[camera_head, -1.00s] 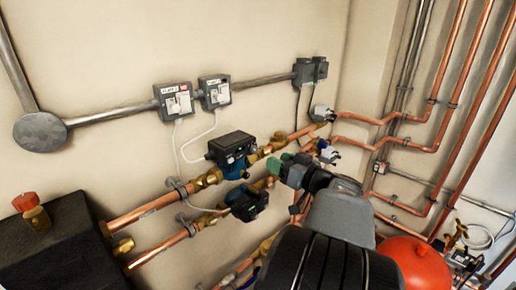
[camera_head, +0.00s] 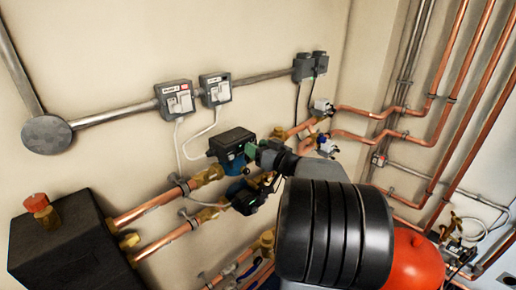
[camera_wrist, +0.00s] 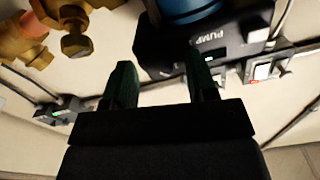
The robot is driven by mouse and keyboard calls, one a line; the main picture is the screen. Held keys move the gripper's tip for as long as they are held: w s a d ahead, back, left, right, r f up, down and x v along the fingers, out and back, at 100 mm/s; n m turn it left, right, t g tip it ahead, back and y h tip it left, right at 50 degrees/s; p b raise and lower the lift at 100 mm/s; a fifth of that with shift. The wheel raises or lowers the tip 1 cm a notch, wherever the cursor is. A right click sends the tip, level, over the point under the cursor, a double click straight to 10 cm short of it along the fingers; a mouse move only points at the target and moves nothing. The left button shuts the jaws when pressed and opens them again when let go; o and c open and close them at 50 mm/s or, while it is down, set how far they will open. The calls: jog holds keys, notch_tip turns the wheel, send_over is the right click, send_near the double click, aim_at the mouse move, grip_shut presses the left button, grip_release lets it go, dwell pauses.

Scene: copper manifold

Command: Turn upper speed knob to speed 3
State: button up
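The upper pump (camera_head: 232,146) has a black box on a blue body and sits on the upper copper pipe. In the wrist view its dark box (camera_wrist: 160,45) fills the top middle, with a "PUMP" label and a small green light. I cannot make out its speed knob. My gripper (camera_head: 258,151) is beside the upper pump's right side in the head view. In the wrist view its two green fingers (camera_wrist: 161,62) stand apart, with nothing held between them. The right finger overlaps the pump box; I cannot tell whether it touches. The lower pump (camera_head: 243,196) sits just below.
Two switch boxes (camera_head: 175,99) (camera_head: 215,89) are on the wall above, with white cables hanging down. Brass fittings (camera_wrist: 72,25) lie close to the left finger in the wrist view. A red vessel (camera_head: 415,262) and copper pipes (camera_head: 440,120) are at the right.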

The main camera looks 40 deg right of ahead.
jog(key=c, duration=0.9)
jog(key=shift+f+m+b, duration=0.1)
jog(key=shift+m+b, duration=8.5)
jog(key=shift+m, duration=0.3)
jog(key=o, duration=0.9)
